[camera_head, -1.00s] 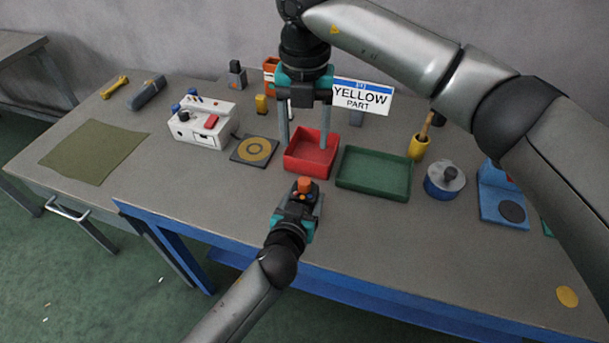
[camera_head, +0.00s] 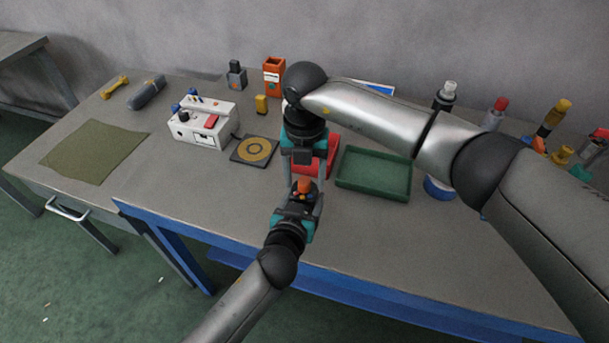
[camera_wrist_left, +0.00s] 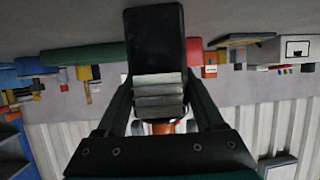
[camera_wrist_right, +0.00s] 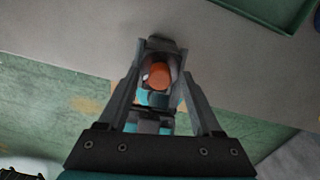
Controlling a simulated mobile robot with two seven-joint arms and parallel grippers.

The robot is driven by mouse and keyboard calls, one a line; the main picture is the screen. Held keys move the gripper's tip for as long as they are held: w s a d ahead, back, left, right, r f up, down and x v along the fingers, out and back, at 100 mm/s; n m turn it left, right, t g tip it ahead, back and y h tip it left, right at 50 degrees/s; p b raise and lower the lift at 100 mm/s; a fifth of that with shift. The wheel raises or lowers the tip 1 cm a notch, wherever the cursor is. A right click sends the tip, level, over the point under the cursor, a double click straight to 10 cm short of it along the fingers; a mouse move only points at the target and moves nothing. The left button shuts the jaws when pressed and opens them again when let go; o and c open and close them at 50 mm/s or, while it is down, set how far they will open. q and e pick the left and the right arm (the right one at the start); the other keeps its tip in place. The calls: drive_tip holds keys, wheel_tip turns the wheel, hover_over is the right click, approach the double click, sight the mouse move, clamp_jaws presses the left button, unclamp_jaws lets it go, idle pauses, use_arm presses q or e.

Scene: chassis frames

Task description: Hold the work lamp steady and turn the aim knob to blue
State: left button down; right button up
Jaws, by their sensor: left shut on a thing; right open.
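The work lamp shows as a dark body with an orange knob (camera_head: 304,187) on top, near the table's front edge. In the left wrist view its dark body (camera_wrist_left: 155,38) sits between the fingers. My left gripper (camera_head: 301,203) is shut on this body and holds it from the front. My right gripper (camera_head: 305,180) points down from above, open, its fingers on either side of the knob. In the right wrist view the round orange knob (camera_wrist_right: 159,76) lies between the open fingers, with no clear contact. The knob's pointer and the colour marks cannot be made out.
A white control box (camera_head: 203,122) and a dark pad with a yellow ring (camera_head: 240,157) stand to the left. The table front to the right is bare.

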clamp_jaws()
idle(0.4)
idle(0.4)
drive_tip(key=n, duration=0.3)
drive_tip(key=shift+n, duration=0.4)
drive_tip(key=n, duration=0.4)
drive_tip(key=shift+n, duration=0.3)
drive_tip(key=n, duration=0.4)
drive_tip(key=shift+n, duration=2.2)
